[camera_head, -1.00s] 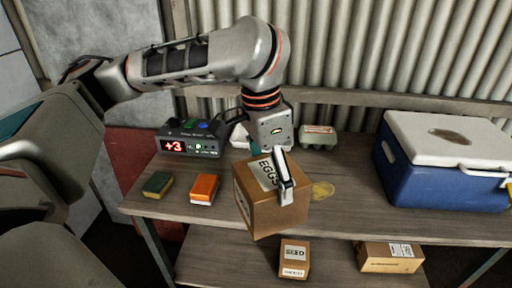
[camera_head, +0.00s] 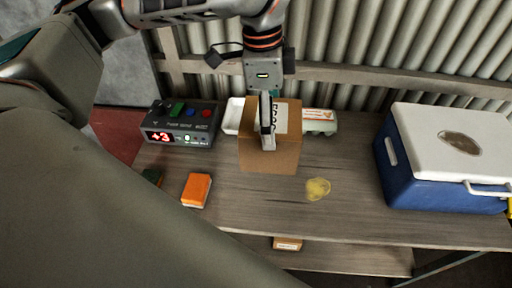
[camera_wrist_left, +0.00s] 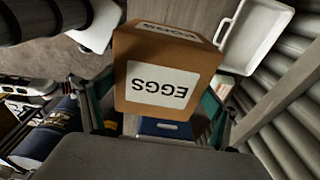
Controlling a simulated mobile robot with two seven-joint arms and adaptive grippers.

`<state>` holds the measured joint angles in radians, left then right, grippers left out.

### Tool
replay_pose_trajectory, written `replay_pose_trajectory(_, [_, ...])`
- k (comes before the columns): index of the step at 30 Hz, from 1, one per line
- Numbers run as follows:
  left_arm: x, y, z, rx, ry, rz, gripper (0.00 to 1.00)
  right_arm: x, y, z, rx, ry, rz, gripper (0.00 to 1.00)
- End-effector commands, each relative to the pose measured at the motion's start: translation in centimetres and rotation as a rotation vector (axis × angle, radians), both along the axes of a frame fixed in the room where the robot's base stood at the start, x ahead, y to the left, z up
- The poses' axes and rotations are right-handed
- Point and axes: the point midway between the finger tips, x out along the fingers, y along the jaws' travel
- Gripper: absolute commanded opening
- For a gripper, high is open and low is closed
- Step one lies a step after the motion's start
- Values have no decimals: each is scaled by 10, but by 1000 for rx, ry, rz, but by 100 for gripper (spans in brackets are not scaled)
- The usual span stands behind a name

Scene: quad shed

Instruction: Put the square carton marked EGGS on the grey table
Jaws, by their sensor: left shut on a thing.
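The square brown carton marked EGGS (camera_head: 286,152) is in the head view, over the back middle of the grey table (camera_head: 260,208). My left gripper (camera_head: 268,145) comes down from above and is shut on the carton, one finger showing across its near side. I cannot tell whether the carton's base touches the table. In the left wrist view the carton (camera_wrist_left: 165,50) sits between the fingers, with its white EGGS label upside down. My right gripper is not in view.
A digital display box (camera_head: 180,125), orange sponge (camera_head: 195,190) and dark sponge (camera_head: 152,176) are left. A blue cooler (camera_head: 440,165) is right.

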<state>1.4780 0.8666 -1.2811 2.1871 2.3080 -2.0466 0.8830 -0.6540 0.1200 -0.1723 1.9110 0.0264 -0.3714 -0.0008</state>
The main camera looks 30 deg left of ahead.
Motion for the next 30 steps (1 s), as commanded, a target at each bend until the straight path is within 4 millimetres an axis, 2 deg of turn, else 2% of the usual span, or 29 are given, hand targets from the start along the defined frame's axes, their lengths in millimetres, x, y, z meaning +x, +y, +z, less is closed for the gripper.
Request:
replay_pose_trajectory(5, [-2, 0, -25, -1, 7, -4, 35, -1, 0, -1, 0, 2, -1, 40])
replay_pose_trajectory(21, [-2, -1, -128, -2, 6, -1, 35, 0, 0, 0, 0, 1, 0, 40])
replay_pose_trajectory(27, [-1, -1, -154, -2, 1, -1, 35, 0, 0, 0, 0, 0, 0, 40])
replay_pose_trajectory(30, [0, 0, -159, -2, -1, 0, 35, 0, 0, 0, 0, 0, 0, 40])
